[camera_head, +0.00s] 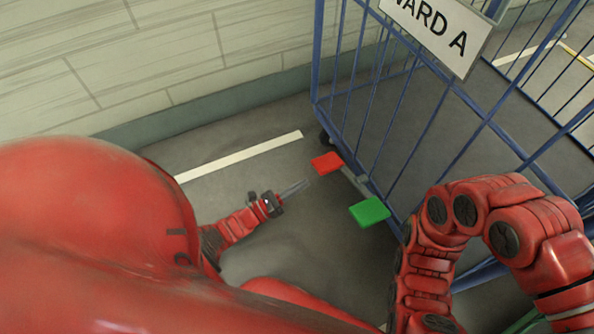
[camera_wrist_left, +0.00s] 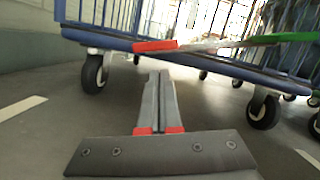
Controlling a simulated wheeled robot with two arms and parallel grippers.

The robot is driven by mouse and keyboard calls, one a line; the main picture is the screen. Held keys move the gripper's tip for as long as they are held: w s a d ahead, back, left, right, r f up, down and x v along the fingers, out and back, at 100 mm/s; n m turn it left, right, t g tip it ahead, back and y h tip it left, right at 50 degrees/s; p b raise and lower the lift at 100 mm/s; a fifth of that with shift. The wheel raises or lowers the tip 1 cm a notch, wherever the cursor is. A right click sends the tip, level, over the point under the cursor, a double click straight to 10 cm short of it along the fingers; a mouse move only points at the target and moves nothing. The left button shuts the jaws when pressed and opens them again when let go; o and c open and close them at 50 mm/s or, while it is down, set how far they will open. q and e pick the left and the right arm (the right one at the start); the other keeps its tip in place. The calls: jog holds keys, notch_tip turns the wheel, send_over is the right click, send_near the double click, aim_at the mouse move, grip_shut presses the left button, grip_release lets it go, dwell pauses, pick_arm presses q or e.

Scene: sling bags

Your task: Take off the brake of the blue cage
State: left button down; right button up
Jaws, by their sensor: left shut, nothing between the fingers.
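The blue cage (camera_head: 400,110) stands at the right in the head view, with a white sign reading "WARD A" (camera_head: 440,30). At its lower near edge are a red pedal (camera_head: 327,162) and a green pedal (camera_head: 369,211). My left gripper (camera_head: 297,187) is shut and empty, low over the floor, just left of and below the red pedal, apart from it. In the left wrist view its closed fingers (camera_wrist_left: 160,78) point toward the cage base, beneath the red pedal (camera_wrist_left: 155,45). The green pedal (camera_wrist_left: 290,38) is at the upper right there. My right gripper is out of view.
Caster wheels (camera_wrist_left: 94,74) carry the cage. A pale block wall (camera_head: 130,60) runs along the left and back. A white floor line (camera_head: 240,156) crosses the grey floor, which is clear around my left gripper. My right arm (camera_head: 480,220) is bent close to the cage.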

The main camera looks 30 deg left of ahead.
pick_arm(q)
jog(key=x, duration=0.6)
pick_arm(e)
jog(key=shift+s+d+f+t, duration=0.15)
jog(key=shift+d+f+t, duration=0.25)
jog(key=shift+f, duration=0.1)
pick_arm(q)
jog(key=shift+w+r, duration=0.15)
jog(key=shift+r, duration=0.05)
pick_arm(e)
jog(key=shift+a+r, duration=0.1)
jog(key=shift+r, duration=0.05)
